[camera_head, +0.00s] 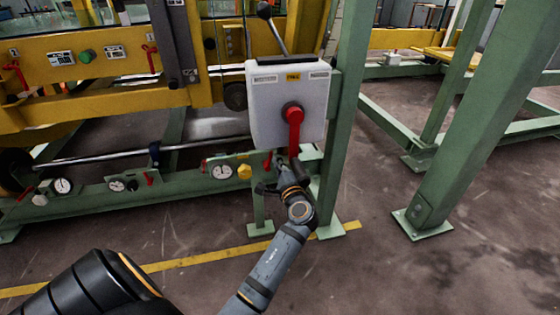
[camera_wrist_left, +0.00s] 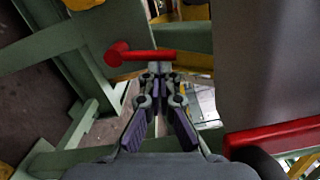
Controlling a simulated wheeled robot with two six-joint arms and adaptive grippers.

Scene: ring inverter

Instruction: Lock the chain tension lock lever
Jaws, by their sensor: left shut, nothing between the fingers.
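A small red lever (camera_wrist_left: 148,55) lies almost level in the left wrist view, its round pivot at the left on a green plate. My left gripper (camera_wrist_left: 158,72) is shut and empty, with its tips close to this lever's bar; I cannot tell whether they touch. In the head view my left gripper (camera_head: 283,167) is below the white box (camera_head: 262,118), and the small red lever (camera_head: 268,160) is partly hidden beside it. No label shows which lever is the chain tension lock lever. My right gripper is not in view.
A large red handle (camera_head: 294,128) hangs down on the white box; it also shows at the right in the left wrist view (camera_wrist_left: 275,136). A green post (camera_head: 345,110) stands right of the box. Gauges (camera_head: 221,171) and a red lever (camera_head: 148,178) line the lower green beam.

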